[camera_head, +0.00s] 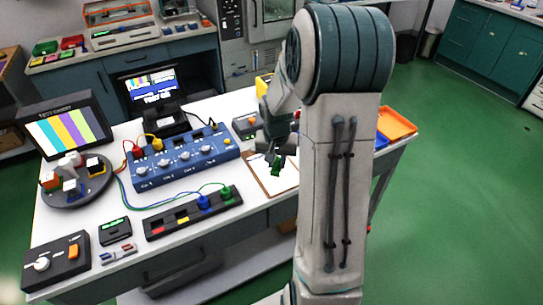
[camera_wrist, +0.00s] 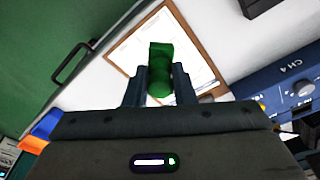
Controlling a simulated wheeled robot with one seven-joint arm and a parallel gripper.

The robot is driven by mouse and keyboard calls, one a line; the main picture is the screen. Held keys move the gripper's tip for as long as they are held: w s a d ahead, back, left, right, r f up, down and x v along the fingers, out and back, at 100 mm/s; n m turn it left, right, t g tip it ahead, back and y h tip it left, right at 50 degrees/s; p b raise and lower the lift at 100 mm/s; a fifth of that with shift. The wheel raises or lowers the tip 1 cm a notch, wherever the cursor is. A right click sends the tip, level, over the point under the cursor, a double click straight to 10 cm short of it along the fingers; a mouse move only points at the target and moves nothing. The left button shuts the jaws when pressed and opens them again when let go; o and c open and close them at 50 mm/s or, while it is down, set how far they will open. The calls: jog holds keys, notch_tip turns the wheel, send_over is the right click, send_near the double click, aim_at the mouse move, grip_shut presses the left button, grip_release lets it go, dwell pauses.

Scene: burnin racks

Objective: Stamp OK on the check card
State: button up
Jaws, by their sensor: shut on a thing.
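My gripper (camera_wrist: 160,85) is shut on a green stamp (camera_wrist: 160,58), which shows between the two fingers in the wrist view. In the head view the green stamp (camera_head: 277,166) is over the clipboard, partly hidden by my arm. The check card (camera_wrist: 192,48) is a white sheet with faint print on a brown clipboard (camera_wrist: 117,47). The card also shows in the head view (camera_head: 284,180), its right side hidden by my arm. I cannot tell whether the stamp touches the card. I see no clear OK mark on the visible part.
A blue channel box (camera_head: 185,160) with knobs and cables stands left of the clipboard. A terminal strip (camera_head: 193,212) lies in front of it. Orange (camera_head: 396,124) and blue trays are at the table's right end. A monitor (camera_head: 65,122) and a round turntable stand at the left.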

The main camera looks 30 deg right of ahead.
jog(key=shift+s+f+b, duration=0.1)
jog(key=shift+f+b, duration=0.3)
jog(key=shift+f, duration=0.2)
jog(key=shift+f+b, duration=1.55)
jog(key=shift+f, duration=0.75)
jog(key=shift+f+b, duration=0.55)
jog(key=shift+r+p, duration=2.45)
jog(key=shift+r, duration=1.15)
jog(key=shift+f, duration=0.1)
